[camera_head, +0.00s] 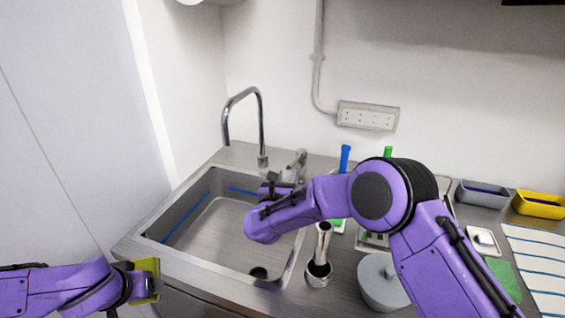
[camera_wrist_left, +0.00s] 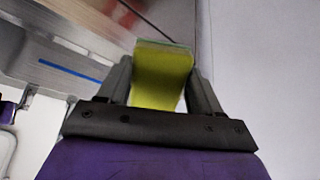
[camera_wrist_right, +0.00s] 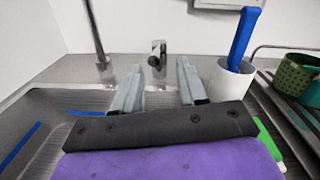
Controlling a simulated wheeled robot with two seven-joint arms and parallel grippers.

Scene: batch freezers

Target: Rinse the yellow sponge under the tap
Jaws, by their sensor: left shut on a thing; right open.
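The yellow sponge (camera_head: 148,276), with a thin green layer, is at the front left, beside the front left corner of the sink (camera_head: 170,255). My left gripper (camera_wrist_left: 163,75) is shut on the sponge, whose yellow face shows between the fingers in the left wrist view. The curved tap spout (camera_head: 243,105) rises behind the sink. The tap's lever (camera_head: 297,158) is on the counter to its right and also shows in the right wrist view (camera_wrist_right: 158,52). My right gripper (camera_wrist_right: 160,85) is open and empty, in front of the lever; in the head view the arm partly hides it.
A white holder (camera_wrist_right: 228,82) with a blue-handled tool is near my right gripper. Grey (camera_head: 482,194) and yellow (camera_head: 540,205) tubs stand at the far right.

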